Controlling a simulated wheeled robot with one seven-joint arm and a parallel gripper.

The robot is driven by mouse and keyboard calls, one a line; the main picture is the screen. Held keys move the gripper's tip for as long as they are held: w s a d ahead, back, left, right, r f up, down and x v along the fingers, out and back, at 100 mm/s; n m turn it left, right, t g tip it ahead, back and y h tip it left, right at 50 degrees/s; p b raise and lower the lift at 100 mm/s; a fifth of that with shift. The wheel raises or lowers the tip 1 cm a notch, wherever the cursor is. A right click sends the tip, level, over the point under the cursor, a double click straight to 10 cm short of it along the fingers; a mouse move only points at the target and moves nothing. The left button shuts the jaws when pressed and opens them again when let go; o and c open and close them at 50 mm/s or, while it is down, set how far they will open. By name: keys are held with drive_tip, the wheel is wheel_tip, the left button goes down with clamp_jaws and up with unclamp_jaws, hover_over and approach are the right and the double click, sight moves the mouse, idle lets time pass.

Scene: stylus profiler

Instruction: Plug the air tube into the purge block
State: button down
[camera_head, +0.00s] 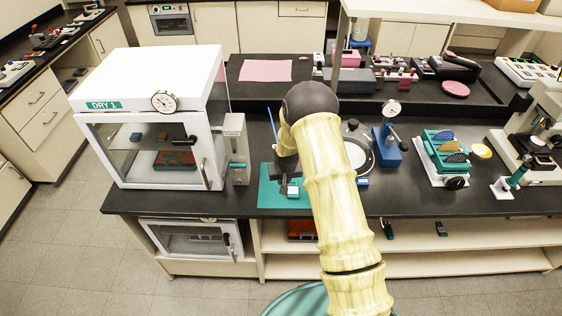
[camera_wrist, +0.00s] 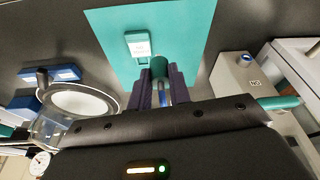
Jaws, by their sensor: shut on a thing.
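My gripper (camera_wrist: 160,82) is shut on the green end piece of the air tube (camera_wrist: 160,68). A short blue length of the tube shows between the two dark fingers. In the head view my gripper (camera_head: 287,182) is over the teal mat, and a thin blue length of tube (camera_head: 272,122) rises behind it. The likely purge block is the grey block (camera_wrist: 236,73) marked with a small label, right of my gripper and apart from it. A teal fitting (camera_wrist: 278,102) sticks out of it. In the head view this grey block (camera_head: 234,135) stands beside the dry cabinet.
The teal mat (camera_wrist: 195,25) carries a small white block (camera_wrist: 138,42). The white dry cabinet (camera_head: 150,165) stands left of the grey block. A round glass-topped vessel (camera_head: 357,155) and a blue gauge stand (camera_head: 387,150) are right of my arm. The front counter edge is clear.

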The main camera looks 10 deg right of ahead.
drive_tip(key=s+d+f+b, duration=0.1)
drive_tip(key=s+f+b, duration=0.9)
drive_tip(key=s+f, duration=0.2)
drive_tip(key=shift+s+d+f+b, duration=0.2)
drive_tip(key=shift+s+b, duration=0.15)
drive_tip(key=shift+s, duration=0.5)
drive_tip(key=shift+r, duration=0.1)
drive_tip(key=shift+a+n, duration=0.3)
